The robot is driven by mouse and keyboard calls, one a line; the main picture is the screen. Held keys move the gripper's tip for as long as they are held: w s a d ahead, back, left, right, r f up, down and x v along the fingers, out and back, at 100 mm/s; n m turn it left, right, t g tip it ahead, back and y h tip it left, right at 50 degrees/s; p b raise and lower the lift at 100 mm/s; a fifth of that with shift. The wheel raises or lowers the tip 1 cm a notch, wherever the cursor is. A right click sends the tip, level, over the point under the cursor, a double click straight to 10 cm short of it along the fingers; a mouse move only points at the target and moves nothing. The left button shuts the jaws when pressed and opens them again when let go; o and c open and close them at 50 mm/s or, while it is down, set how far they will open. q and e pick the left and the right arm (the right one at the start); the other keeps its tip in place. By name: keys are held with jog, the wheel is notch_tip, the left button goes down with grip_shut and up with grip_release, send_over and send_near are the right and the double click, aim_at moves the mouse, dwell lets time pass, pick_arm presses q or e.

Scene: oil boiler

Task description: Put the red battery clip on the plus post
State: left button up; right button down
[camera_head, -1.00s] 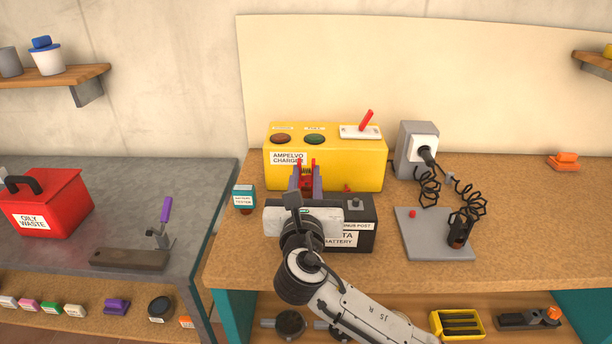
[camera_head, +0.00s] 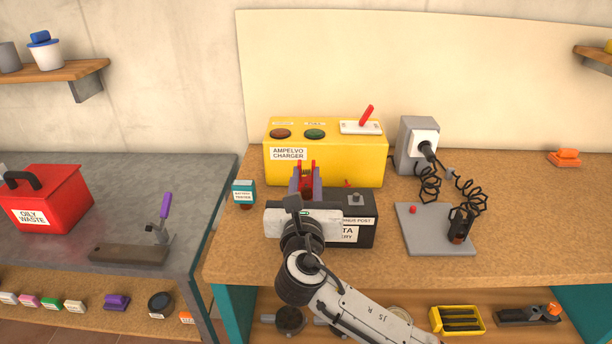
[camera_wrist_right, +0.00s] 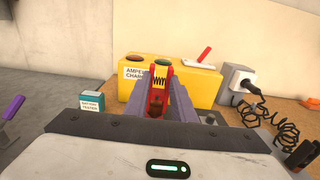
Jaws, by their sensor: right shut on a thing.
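My right gripper (camera_head: 305,184) has purple fingers and is shut on the red battery clip (camera_head: 307,171). The clip's red handles point up between the fingers, and it also shows in the right wrist view (camera_wrist_right: 158,92). The gripper is over the left part of the dark battery (camera_head: 365,234), in front of the yellow charger. The gripper body hides the battery's left top, so I see neither the plus post nor whether the clip touches it. A grey post (camera_head: 356,200) stands on the battery's right top, above a partly readable post label. My left gripper is not in view.
The yellow charger (camera_head: 370,160) stands close behind the battery. A teal battery tester (camera_head: 243,191) is at the left. A grey plate (camera_head: 418,242) with a black clip (camera_head: 459,226) and coiled cables lies at the right.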

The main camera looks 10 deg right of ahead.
jog(key=shift+f, duration=0.65)
jog(key=c, duration=1.4)
grip_release()
jog(key=b+v, duration=0.1)
jog(key=v, duration=0.9)
jog(key=shift+s, duration=0.15)
jog(key=shift+a, duration=0.15)
